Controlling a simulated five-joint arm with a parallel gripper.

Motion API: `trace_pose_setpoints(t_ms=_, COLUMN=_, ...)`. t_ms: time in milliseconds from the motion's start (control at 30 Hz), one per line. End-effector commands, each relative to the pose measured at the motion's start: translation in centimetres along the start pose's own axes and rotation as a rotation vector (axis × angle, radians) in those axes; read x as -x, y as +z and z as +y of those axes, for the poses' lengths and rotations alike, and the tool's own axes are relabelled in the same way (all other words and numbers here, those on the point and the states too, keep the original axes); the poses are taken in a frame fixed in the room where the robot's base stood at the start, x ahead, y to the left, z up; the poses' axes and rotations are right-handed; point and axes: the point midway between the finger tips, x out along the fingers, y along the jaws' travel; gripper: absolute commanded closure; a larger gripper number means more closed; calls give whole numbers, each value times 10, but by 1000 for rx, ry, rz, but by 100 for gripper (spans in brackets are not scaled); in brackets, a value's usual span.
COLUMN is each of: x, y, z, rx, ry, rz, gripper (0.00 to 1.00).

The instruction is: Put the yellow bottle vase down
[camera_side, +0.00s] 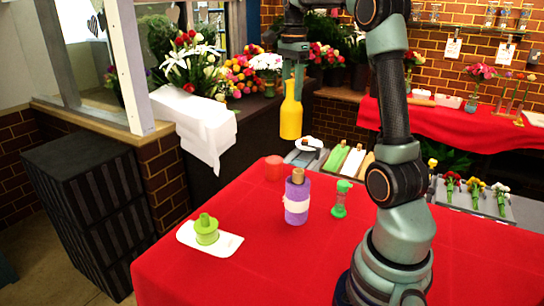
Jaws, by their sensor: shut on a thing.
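The yellow bottle vase (291,115) is upright, with a wide body and a narrow neck. It hangs in the air above the far edge of the red-covered table (270,270). My gripper (294,82) is above it, pointing down and shut on its neck. The fingertips are small in this view, so their exact contact with the neck is hard to see.
On the table stand a purple bottle (297,200) with a pale band, a green hourglass-shaped item (341,198), a red cup (273,168) and a white tray (228,246) bearing a green object (206,230). The front middle of the table is clear.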

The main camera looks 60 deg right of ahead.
Motion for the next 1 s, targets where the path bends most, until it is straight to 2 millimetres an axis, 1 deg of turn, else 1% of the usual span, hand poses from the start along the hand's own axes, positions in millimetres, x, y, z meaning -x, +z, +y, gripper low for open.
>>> trace_pose_setpoints(t_ms=33, x=0, y=13, z=-6, rx=13, ry=0, rz=0, gripper=100)
trace_pose_setpoints(t_ms=200, x=1, y=54, z=-20, rx=34, ry=0, rz=0, gripper=100)
trace_pose_setpoints(t_ms=300, x=1, y=74, z=-25, rx=43, ry=1, rz=0, gripper=100)
trace_pose_setpoints(t_ms=400, x=1, y=88, z=-28, rx=48, ry=1, rz=0, gripper=100)
trace_pose_setpoints(t_ms=567, x=-4, y=98, z=-30, rx=52, ry=3, rz=0, gripper=100)
trace_pose_setpoints(t_ms=667, x=-20, y=99, z=-29, rx=51, ry=5, rz=0, gripper=100)
trace_pose_setpoints(t_ms=1000, x=-102, y=98, z=-29, rx=51, ry=8, rz=0, gripper=100)
